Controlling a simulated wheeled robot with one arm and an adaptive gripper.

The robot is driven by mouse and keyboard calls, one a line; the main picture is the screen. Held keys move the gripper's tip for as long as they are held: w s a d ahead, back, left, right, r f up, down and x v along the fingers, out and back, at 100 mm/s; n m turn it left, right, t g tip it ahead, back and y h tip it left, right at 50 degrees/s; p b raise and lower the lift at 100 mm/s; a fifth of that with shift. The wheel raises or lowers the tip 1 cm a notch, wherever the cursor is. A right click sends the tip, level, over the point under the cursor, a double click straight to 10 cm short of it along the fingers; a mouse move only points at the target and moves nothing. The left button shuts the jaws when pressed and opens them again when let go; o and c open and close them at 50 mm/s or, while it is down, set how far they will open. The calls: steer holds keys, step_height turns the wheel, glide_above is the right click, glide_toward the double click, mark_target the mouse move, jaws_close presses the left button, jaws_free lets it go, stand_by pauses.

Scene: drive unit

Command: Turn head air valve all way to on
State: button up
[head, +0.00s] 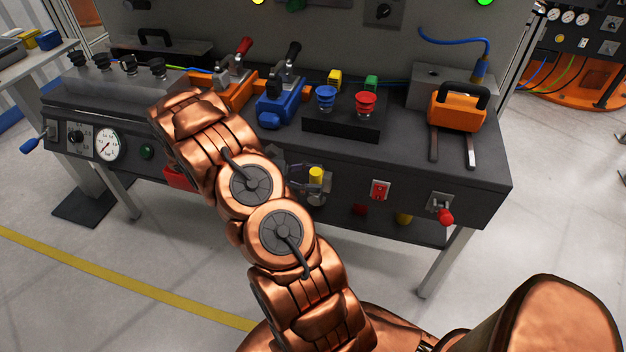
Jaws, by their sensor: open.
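Several controls sit along the bench front, and no label is readable, so I cannot tell for sure which is the head air valve. A yellow knob (316,174) on a grey metal fitting is in the middle. A red-handled control (442,214) sits on a plate at the right end. A blue-handled lever (33,143) sticks out at the left end. My gripper (298,178) shows only in part past my copper arm, as dark parts beside the yellow knob. It is open. I cannot tell whether it touches the knob; the arm hides most of it.
The dark bench top (400,140) carries orange and blue clamps, a black block (345,122) with blue and red cups, and an orange box (458,112) with a handle. A gauge (108,145) and red switch (380,190) are on the front. The floor right of my arm is clear.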

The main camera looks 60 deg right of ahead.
step_height(320, 180, up, 9)
steer(key=shift+r, duration=0.1)
stand_by(0.4)
stand_by(0.6)
steer(key=s+a+r+m+t+y+p, duration=0.2)
steer(key=s+a+r+t+y+p, duration=0.1)
steer(key=a, duration=0.8)
steer(key=s+a+r+m+t+y+p, duration=0.2)
steer(key=s+a+r+t+y+p, duration=0.1)
steer(key=a, duration=0.9)
steer(key=s+a+r+m+t+y+p, duration=0.1)
steer(key=s+a+r+t+y+p, duration=0.2)
steer(key=a+r+t, duration=0.3)
steer(key=s+a+r, duration=0.1)
steer(key=a, duration=0.4)
steer(key=shift+s+a+r+m, duration=0.25)
steer(key=shift+s+r+m, duration=0.1)
steer(key=shift+m, duration=0.05)
